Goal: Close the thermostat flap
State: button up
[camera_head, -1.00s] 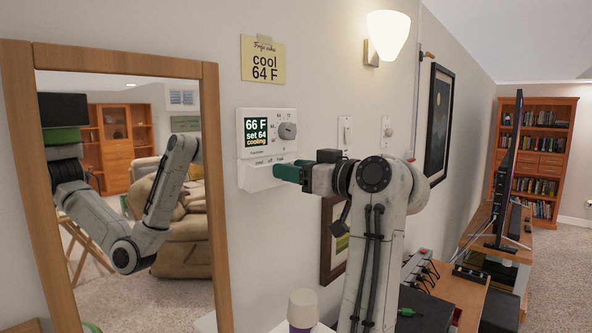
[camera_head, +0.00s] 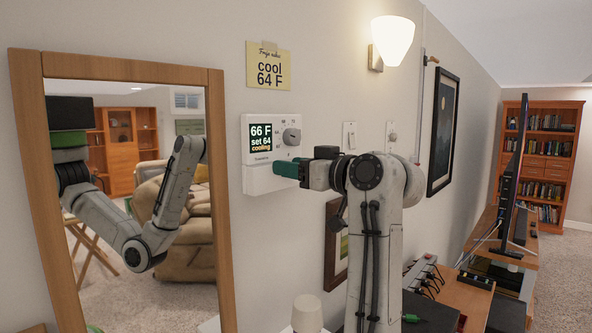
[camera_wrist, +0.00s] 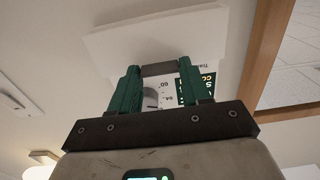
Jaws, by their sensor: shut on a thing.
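The white thermostat (camera_head: 252,152) is on the wall. Its display reads 66 F, set 64, cooling, and a grey knob (camera_head: 291,136) is at its right. The wrist view shows the flap (camera_wrist: 150,38) upside down beyond the fingers, with a dark strip between the fingertips (camera_wrist: 160,70).
A wood-framed mirror (camera_head: 219,200) stands at the left. A yellow note (camera_head: 268,80) reading cool 64 F is above the thermostat. A light switch (camera_head: 349,136) and wall lamp (camera_head: 394,38) are to the right. A white cup-like object (camera_head: 307,314) stands below.

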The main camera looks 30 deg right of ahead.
jog(key=o, duration=0.8)
jog(key=shift+s+r, duration=0.1)
jog(key=shift+r, duration=0.35)
jog(key=shift+o, duration=1.3)
jog(key=shift+f, duration=0.2)
jog(key=b+v, duration=0.3)
jog(key=v, duration=0.7)
jog(key=shift+s, duration=0.35)
jog(key=shift+d, duration=0.2)
